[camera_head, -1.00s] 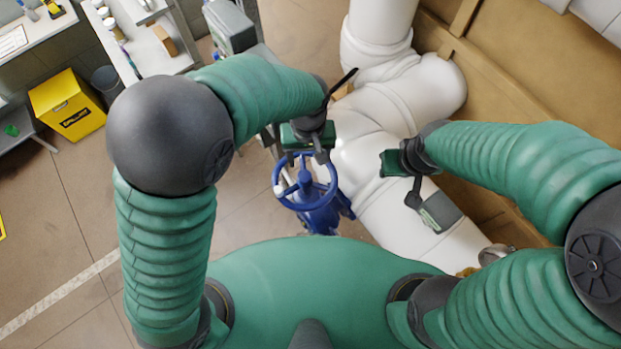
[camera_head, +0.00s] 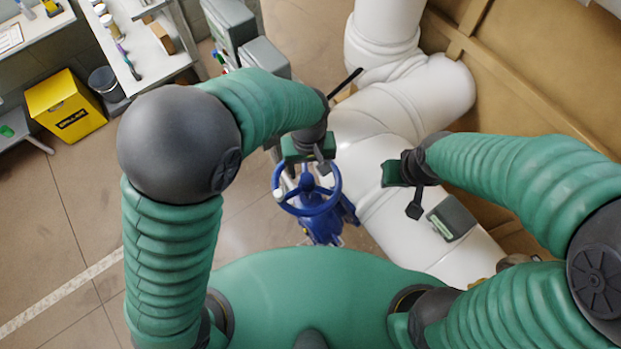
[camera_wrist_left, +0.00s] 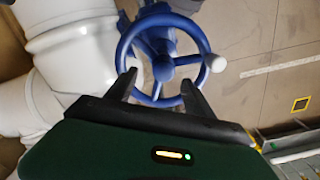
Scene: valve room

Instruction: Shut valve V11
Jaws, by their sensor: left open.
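A blue handwheel valve (camera_head: 308,211) stands just below my left gripper in the head view. No label can be read on it. In the left wrist view its wheel (camera_wrist_left: 161,68) shows a round rim, spokes and a white knob (camera_wrist_left: 217,64) at the right of the rim. My left gripper (camera_head: 306,168) is open and empty. In the left wrist view its two fingers (camera_wrist_left: 159,85) lie apart over the near part of the rim; contact cannot be told. My right gripper (camera_head: 402,192) hangs over the white pipe, away from the wheel; its jaw opening is unclear.
A thick white pipe (camera_head: 372,140) runs right beside the valve. Grey cabinets (camera_head: 265,57) stand beyond my left arm. A yellow box (camera_head: 65,105) and a dark bin (camera_head: 105,82) stand far left. The floor left of the valve is clear.

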